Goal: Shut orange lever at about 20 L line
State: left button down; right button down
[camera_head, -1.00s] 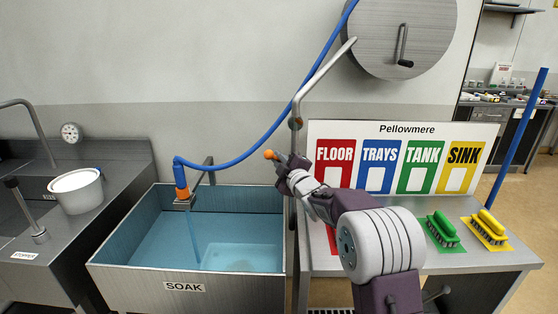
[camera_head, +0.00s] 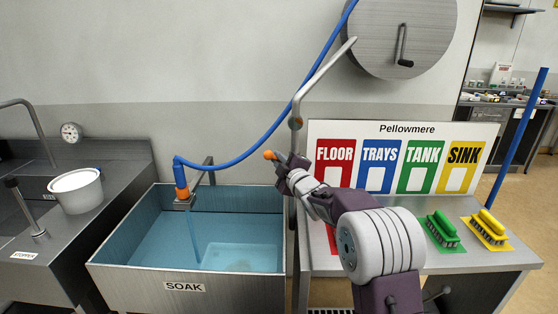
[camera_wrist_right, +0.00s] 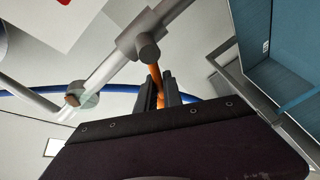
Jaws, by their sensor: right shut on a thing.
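The orange lever (camera_head: 269,155) sticks out from the upright grey pipe, its rounded orange tip showing just left of my right gripper (camera_head: 281,164). In the right wrist view the orange lever (camera_wrist_right: 156,82) runs between the dark fingers of my right gripper (camera_wrist_right: 160,97), which are shut on it. The SOAK basin (camera_head: 184,287) stands below and holds blue water (camera_head: 235,250). A stream of water falls into it from the orange-ended blue hose (camera_head: 181,180). I cannot make out a 20 L line. My left gripper is not in view.
A bench with a green brush (camera_head: 442,229) and a yellow brush (camera_head: 488,227) stands at the right, before a coloured sign board (camera_head: 410,129). A white bucket (camera_head: 77,190) stands on the left counter.

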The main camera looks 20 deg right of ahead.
jog(key=n, duration=0.1)
jog(key=f+n+g+b, duration=0.1)
jog(key=n, duration=0.1)
jog(key=f+n+h, duration=0.1)
jog(key=shift+a+f+g+b, duration=0.25)
jog(key=shift+g+b, duration=0.1)
jog(key=shift+g, duration=0.05)
jog(key=c, duration=1.5)
grip_release()
